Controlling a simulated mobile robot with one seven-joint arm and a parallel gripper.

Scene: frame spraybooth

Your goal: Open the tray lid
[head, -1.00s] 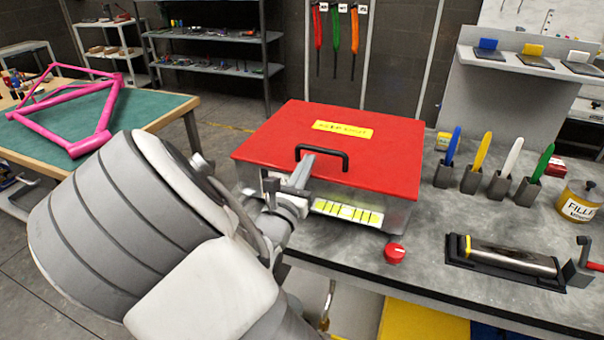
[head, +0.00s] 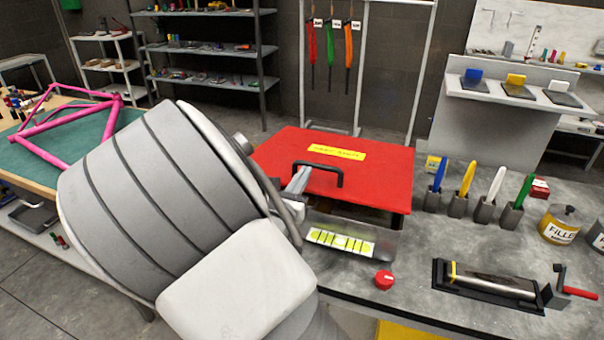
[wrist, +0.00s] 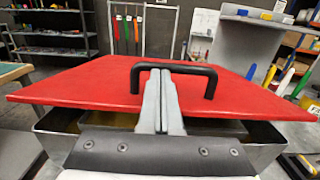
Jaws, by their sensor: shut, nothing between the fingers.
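The tray lid (head: 378,186) is a red plate with a yellow label and a black handle (head: 340,178). Its front edge is raised off the metal tray (head: 385,243), leaving a dark gap at the front. In the wrist view the lid (wrist: 90,85) is tilted above the open tray (wrist: 265,142). My gripper (wrist: 160,75) is shut with its fingertips at the handle's crossbar, under or against it; exactly how they touch is hidden. In the head view my arm covers the tray's left side.
A red knob (head: 384,279) sits in front of the tray. To the right are several coloured tools in grey holders (head: 484,210), a filler tin (head: 560,224) and a roller in a black stand (head: 490,282). A pink frame (head: 75,127) lies on the left table.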

